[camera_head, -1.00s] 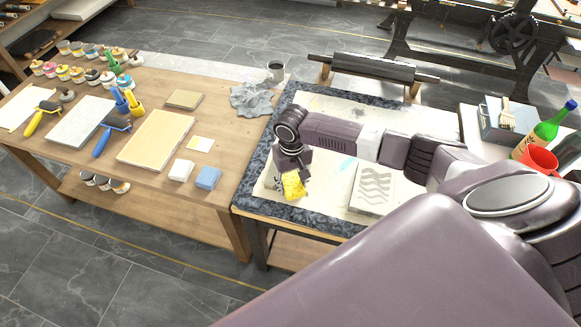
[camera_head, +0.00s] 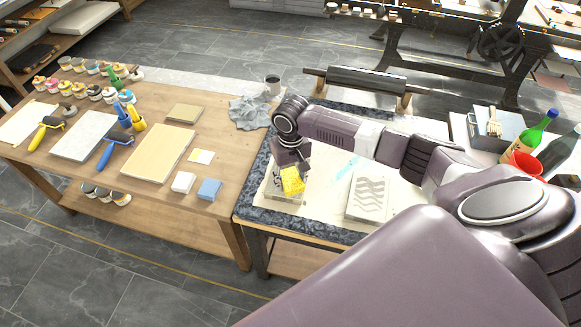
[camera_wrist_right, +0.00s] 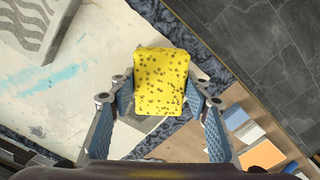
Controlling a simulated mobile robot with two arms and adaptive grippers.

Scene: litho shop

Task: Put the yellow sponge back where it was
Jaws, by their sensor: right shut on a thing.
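The yellow sponge (camera_head: 292,180) is held in my right gripper (camera_head: 290,168) over the left part of the table with the dark mottled border (camera_head: 295,224). In the right wrist view the dark-speckled sponge (camera_wrist_right: 161,80) sits between the two blue-padded fingers (camera_wrist_right: 160,103), which are shut on its sides. A greyish patch shows just below it there; I cannot tell whether it is a slab or shadow. Whether the sponge touches anything below is unclear. My left gripper is not in view.
A white block (camera_head: 183,182) and a blue block (camera_head: 208,189) lie on the wooden table (camera_head: 205,225) to the left. A wavy-patterned slab (camera_head: 368,196) lies right of the gripper. A green bottle (camera_head: 537,131) and red cup (camera_head: 524,162) stand far right.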

